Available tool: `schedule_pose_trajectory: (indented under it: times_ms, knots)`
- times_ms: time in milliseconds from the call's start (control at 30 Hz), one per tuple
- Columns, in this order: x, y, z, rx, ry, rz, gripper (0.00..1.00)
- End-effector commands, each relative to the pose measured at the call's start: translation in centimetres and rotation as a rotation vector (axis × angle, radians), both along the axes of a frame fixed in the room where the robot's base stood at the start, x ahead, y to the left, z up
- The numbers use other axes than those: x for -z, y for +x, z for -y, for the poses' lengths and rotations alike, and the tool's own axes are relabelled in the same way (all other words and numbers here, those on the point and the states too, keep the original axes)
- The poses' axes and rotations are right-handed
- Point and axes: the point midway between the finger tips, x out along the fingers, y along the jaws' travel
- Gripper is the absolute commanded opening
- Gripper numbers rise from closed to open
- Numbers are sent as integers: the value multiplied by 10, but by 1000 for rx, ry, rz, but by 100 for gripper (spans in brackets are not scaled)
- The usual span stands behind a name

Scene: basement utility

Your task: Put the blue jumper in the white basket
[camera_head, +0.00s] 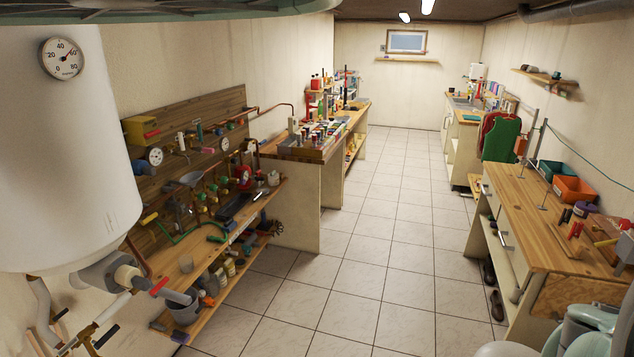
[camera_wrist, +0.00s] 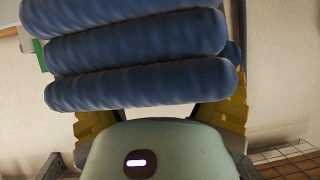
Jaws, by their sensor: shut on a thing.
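The blue jumper (camera_wrist: 140,62) fills the upper middle of the wrist view, in thick rounded folds stacked one above another. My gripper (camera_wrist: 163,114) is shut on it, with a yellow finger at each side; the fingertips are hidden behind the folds. The jumper does not show in the head view. I cannot make out a white basket in either view.
In the head view, a wooden workbench (camera_head: 535,215) with orange (camera_head: 573,190) and teal bins stands at right. A white tank (camera_head: 65,150) and a pipe-fitting bench (camera_head: 205,255) are at left. The tiled floor (camera_head: 370,225) between is clear.

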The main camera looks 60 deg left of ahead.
Motion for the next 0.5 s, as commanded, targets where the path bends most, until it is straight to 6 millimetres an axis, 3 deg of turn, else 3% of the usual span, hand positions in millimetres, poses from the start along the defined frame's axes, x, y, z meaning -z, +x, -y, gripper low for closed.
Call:
schedule_pose_trajectory:
  times_ms: [500]
  knots:
    - [-21, 69, -12, -174, -3, 0, 34]
